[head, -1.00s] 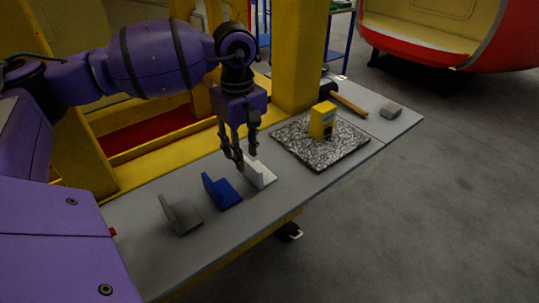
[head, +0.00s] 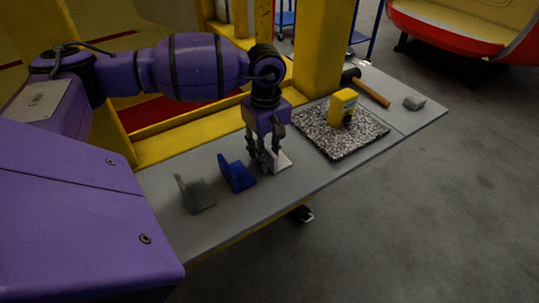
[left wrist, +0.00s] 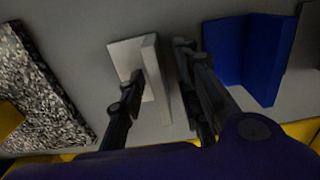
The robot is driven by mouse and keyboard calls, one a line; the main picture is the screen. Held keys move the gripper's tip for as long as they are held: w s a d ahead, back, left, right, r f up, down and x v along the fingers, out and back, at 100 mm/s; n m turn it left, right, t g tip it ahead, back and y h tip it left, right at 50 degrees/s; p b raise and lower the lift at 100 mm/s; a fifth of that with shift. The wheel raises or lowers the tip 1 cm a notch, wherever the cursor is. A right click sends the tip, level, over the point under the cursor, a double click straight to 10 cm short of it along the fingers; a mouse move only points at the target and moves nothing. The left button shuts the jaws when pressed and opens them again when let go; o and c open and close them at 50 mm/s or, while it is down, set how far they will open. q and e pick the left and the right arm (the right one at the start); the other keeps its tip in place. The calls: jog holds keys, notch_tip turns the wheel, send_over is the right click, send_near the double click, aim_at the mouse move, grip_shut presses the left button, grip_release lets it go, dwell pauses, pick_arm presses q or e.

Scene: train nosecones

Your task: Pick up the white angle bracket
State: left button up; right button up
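The white angle bracket (head: 282,161) stands on the grey table, partly hidden behind my left gripper (head: 264,161) in the head view. In the left wrist view the white bracket (left wrist: 126,57) shows a flat leg and an upright leg. My left gripper (left wrist: 160,65) is open, with its fingers down on either side of the upright leg. One finger is close to that leg over the flat leg; a gap shows between the other finger and the leg. My right gripper is not in view.
A blue bracket (head: 237,174) and a grey bracket (head: 196,194) stand left of the white one. A speckled mat (head: 337,140) with a yellow device (head: 341,106) lies to the right. Beyond are a hammer (head: 372,91) and a small grey block (head: 414,102). A yellow post (head: 318,45) rises behind.

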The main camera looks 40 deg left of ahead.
pick_arm(q)
grip_shut()
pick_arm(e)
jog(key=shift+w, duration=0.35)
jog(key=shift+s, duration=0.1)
